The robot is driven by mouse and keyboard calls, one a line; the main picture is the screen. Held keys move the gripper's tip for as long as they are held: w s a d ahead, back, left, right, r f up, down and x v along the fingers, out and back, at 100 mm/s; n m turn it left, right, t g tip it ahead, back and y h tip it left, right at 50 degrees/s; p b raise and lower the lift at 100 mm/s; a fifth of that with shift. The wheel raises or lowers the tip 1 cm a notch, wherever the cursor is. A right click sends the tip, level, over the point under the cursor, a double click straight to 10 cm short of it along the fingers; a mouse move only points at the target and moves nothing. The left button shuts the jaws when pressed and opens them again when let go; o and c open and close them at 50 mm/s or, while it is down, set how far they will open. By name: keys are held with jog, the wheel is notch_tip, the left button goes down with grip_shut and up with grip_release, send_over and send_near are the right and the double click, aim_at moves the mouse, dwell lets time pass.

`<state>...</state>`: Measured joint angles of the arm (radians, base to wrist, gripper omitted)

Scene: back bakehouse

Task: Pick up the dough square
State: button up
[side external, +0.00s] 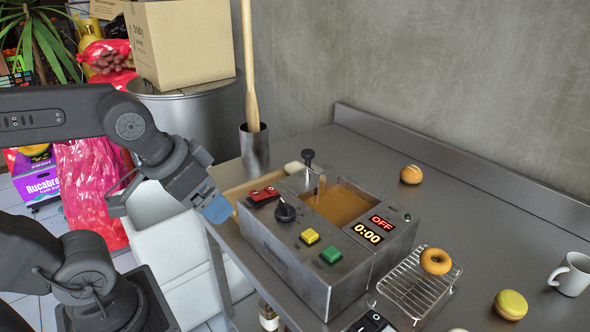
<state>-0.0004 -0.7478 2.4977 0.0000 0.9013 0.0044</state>
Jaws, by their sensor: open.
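A small pale piece (293,168), which looks like the dough square, lies just behind the fryer box, near its back left corner. The fryer partly hides it, so its full shape does not show. My gripper (212,206) is open, at the left end of the fryer, with a blue tip pointing down and right. It is apart from the pale piece, to the left of it and nearer the camera. I see nothing held in it.
The metal fryer (285,250) holds brown oil; its display reads OFF and 0:00. A wire rack (405,285) carries a ring doughnut (436,261). A metal pot (254,150) stands behind.

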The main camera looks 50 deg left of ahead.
jog(key=w+a+r+m+g, duration=0.1)
jog(key=w+a+r+m, duration=0.1)
jog(key=w+r+m, duration=0.45)
jog(key=m+g, duration=0.5)
jog(key=m, duration=0.7)
send_over(295, 164)
jog(key=shift+n, duration=0.25)
jog(key=f, duration=1.5)
jog(key=shift+s+d, duration=0.1)
jog(key=shift+s, duration=0.25)
jog(key=shift+w+f, duration=0.15)
jog(key=shift+f, duration=1.2)
jog(key=shift+w+f, duration=0.1)
jog(key=shift+f, duration=1.2)
jog(key=c, duration=0.8)
